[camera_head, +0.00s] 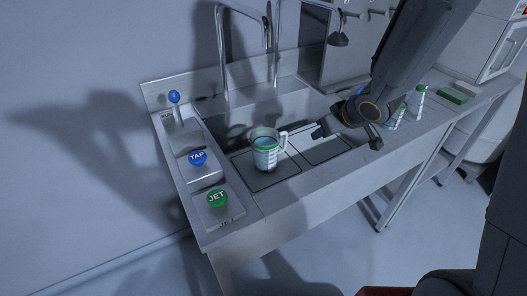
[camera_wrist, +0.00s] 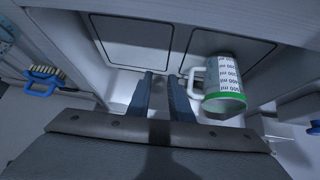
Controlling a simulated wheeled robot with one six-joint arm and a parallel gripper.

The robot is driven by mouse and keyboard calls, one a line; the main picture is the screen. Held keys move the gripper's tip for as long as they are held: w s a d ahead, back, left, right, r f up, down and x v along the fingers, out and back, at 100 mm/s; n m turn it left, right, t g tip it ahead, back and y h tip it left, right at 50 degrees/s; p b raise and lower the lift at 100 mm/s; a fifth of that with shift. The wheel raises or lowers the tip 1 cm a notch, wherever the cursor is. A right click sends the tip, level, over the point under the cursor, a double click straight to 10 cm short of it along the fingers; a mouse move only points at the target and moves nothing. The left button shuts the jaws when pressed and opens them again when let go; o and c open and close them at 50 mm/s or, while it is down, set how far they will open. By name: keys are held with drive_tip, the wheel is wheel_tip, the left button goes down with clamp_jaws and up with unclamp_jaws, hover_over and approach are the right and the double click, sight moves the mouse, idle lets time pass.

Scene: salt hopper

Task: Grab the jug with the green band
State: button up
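The jug with the green band (camera_head: 266,156) stands upright on a panel at the sink. It is clear with printed measuring marks, a green band near its rim and a pale handle on the side towards my gripper. In the wrist view the jug (camera_wrist: 224,76) is right of the fingers, its handle close to the right finger. My gripper (camera_head: 319,132) is to the right of the jug in the head view, apart from its body. In the wrist view its fingers (camera_wrist: 161,78) are parted with nothing seen between them. I cannot tell whether the right finger touches the handle.
A blue TAP button (camera_head: 197,158), a green JET button (camera_head: 217,198) and a blue-knobbed lever (camera_head: 174,97) line the left edge. A tall faucet (camera_head: 272,40) stands behind. Another green-marked vessel (camera_head: 417,101) and a green block (camera_head: 452,95) are at the right.

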sight(285, 148)
drive_tip(key=a+f+y, duration=0.1)
drive_tip(key=a, duration=0.1)
drive_tip(key=a+f+n+y, duration=0.1)
drive_tip(key=a, duration=0.2)
drive_tip(key=w+a+f+n+y, duration=0.1)
drive_tip(key=a, duration=0.2)
drive_tip(key=shift+f+g, duration=0.1)
drive_tip(key=shift+g, duration=0.3)
drive_tip(key=shift+p+x, duration=0.6)
drive_tip(key=shift+x, duration=2.25)
drive_tip(key=shift+d+f, duration=0.1)
drive_tip(key=shift+d, duration=0.1)
clamp_jaws()
